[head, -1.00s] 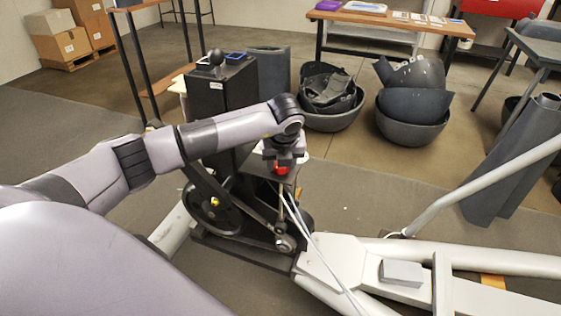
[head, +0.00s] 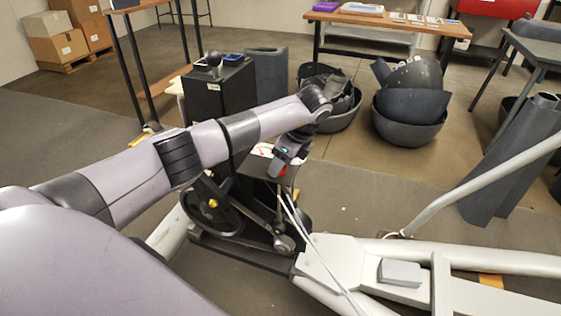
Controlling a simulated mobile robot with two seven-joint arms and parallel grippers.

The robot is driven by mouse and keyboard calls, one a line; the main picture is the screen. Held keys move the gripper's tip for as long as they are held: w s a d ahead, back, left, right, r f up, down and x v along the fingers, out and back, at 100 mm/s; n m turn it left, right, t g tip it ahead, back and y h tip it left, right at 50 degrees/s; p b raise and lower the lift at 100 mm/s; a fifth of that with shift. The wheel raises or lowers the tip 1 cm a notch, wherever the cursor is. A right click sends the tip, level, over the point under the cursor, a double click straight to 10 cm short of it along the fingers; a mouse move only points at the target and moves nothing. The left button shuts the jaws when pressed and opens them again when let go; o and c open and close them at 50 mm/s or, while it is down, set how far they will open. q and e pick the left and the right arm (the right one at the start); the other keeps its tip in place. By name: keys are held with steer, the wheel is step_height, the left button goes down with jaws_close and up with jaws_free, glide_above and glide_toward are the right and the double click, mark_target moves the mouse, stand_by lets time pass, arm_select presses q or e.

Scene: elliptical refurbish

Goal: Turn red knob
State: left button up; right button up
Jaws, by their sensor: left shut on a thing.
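The red knob (head: 283,170) is a small red piece on the dark machine (head: 258,168), near the middle of the head view. My left gripper (head: 281,168) reaches in from the left and points down onto the knob. Its jaws are shut on the knob, and the wrist is tilted, leaning to the upper right. The gripper hides most of the knob. My right gripper is not in view.
A tall black box with a ball-topped lever (head: 214,62) stands behind my left arm. White cables (head: 312,240) run down from the machine along the light grey frame (head: 345,262). Dark bins (head: 410,120) stand at the back right. A wooden table (head: 385,22) is behind them.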

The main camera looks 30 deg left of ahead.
arm_select(q)
steer(key=n+g, duration=0.1)
steer(key=n, duration=0.1)
steer(key=n+g+b, duration=0.1)
steer(key=n, duration=0.2)
steer(key=shift+w+h, duration=0.15)
steer(key=shift+h, duration=0.25)
steer(key=shift+n+b, duration=0.3)
steer(key=shift+n, duration=0.9)
steer(key=shift+a+n+g+h, duration=0.1)
steer(key=shift+n+g+h, duration=0.2)
steer(key=shift+g, duration=0.1)
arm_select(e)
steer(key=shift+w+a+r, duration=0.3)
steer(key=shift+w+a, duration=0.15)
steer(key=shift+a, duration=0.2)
arm_select(q)
steer(key=o, duration=1)
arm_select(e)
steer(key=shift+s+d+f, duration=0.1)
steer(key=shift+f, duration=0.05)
arm_select(q)
steer(key=shift+r, duration=0.15)
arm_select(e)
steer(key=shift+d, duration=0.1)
